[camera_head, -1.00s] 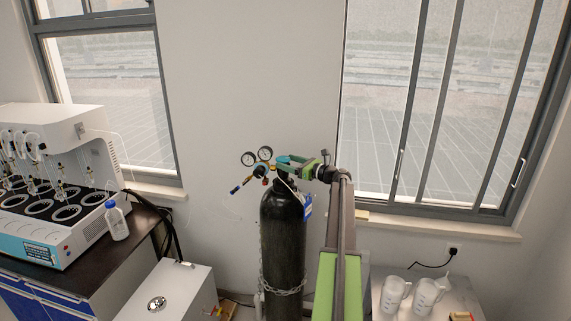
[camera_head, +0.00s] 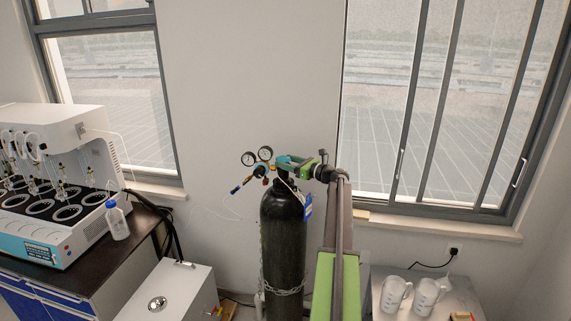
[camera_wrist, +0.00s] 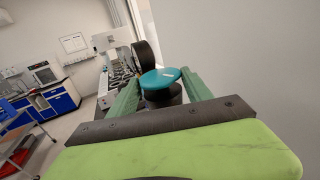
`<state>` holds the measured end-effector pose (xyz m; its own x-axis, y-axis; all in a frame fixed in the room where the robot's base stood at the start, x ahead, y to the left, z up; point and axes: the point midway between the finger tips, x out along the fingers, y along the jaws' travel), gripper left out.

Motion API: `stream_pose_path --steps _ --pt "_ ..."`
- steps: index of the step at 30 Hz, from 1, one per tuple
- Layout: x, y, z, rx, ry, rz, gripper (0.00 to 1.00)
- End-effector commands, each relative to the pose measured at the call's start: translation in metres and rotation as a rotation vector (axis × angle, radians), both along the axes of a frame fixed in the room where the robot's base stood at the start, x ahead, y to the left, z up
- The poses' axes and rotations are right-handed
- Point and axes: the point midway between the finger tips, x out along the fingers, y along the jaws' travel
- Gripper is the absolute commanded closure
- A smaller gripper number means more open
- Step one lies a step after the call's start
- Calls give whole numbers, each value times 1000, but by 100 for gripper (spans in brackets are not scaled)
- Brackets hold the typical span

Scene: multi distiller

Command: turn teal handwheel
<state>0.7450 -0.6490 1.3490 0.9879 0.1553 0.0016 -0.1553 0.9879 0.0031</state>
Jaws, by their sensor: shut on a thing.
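The teal handwheel (camera_wrist: 161,77) is between my gripper's two green fingers in the wrist view. It sits at the top of the black gas cylinder (camera_head: 283,235), and a small part of the handwheel (camera_head: 284,159) shows in the head view. My gripper (camera_head: 292,163) reaches in from the right and is shut on the handwheel. In the wrist view the fingers (camera_wrist: 162,90) lie on either side of it. Two round gauges (camera_head: 257,156) and a regulator are just left of it. A blue tag (camera_head: 307,207) hangs from the cylinder neck.
A distiller (camera_head: 55,190) and a blue-capped bottle (camera_head: 116,220) stand on the bench at left. A white box (camera_head: 170,290) is left of the cylinder. Two white jugs (camera_head: 411,295) stand on a low table at right. A chain (camera_head: 283,291) crosses the cylinder.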

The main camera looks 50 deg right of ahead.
Motion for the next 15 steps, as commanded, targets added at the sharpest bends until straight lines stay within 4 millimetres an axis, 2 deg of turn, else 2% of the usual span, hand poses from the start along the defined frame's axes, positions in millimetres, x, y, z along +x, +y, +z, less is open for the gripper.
stream_pose_path --steps 8,15 --pt "-2 6 -1 -3 3 -107 82" --pt "-2 10 -1 -3 3 -311 82"
